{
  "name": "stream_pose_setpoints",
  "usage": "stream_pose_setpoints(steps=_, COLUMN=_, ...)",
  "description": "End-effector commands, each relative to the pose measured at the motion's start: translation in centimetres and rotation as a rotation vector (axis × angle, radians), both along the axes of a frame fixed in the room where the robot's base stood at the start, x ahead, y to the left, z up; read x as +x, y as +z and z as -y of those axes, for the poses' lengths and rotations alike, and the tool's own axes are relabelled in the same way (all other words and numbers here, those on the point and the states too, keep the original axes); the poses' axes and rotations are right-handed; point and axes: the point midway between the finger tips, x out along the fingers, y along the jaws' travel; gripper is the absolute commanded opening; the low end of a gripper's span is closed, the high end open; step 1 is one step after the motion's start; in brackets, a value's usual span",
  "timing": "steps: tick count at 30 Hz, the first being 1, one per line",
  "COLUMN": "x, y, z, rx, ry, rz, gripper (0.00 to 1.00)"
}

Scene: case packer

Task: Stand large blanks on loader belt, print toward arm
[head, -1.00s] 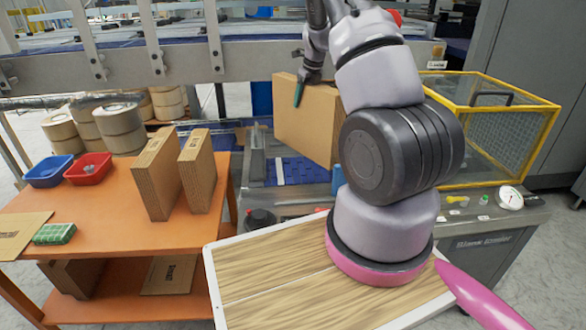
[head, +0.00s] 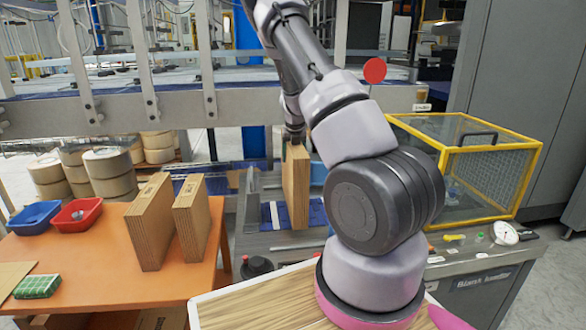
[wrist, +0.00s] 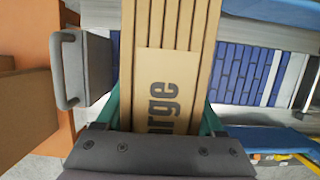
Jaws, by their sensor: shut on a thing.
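My gripper (head: 294,138) is shut on a large cardboard blank (head: 297,187), gripping it at its top. The blank hangs upright and edge-on above the blue loader belt (head: 270,217); whether its lower edge touches the belt I cannot tell. In the wrist view the held blank (wrist: 185,25) shows several layered edges and a label ending in "rge" between the teal fingertips (wrist: 160,115). The blue belt also shows in the wrist view (wrist: 240,75) on both sides of the blank. Two more cardboard blanks (head: 150,225) (head: 192,217) stand upright on the orange table (head: 90,265).
Tape rolls (head: 108,172) are stacked behind. A yellow-framed mesh guard (head: 485,175) stands right of the belt. A gauge (head: 505,232) lies in front of it.

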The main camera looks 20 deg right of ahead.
Motion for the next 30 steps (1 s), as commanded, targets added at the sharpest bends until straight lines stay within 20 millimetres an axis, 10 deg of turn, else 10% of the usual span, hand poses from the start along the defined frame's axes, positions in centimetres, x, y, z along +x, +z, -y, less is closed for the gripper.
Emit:
stream_pose_setpoints(steps=20, x=0.0, y=-3.8, z=0.0, rx=-0.001, ry=0.0, rz=0.002, gripper=0.0)
stream_pose_setpoints(steps=21, x=0.0, y=-3.9, z=0.0, rx=0.0, ry=0.0, rz=0.0, gripper=0.78)
stream_pose_setpoints(steps=23, x=0.0, y=-3.9, z=0.0, rx=0.0, ry=0.0, rz=0.0, gripper=1.0)
stream_pose_setpoints(steps=30, x=0.0, y=-3.8, z=0.0, rx=0.0, ry=0.0, rz=0.0, gripper=1.0)
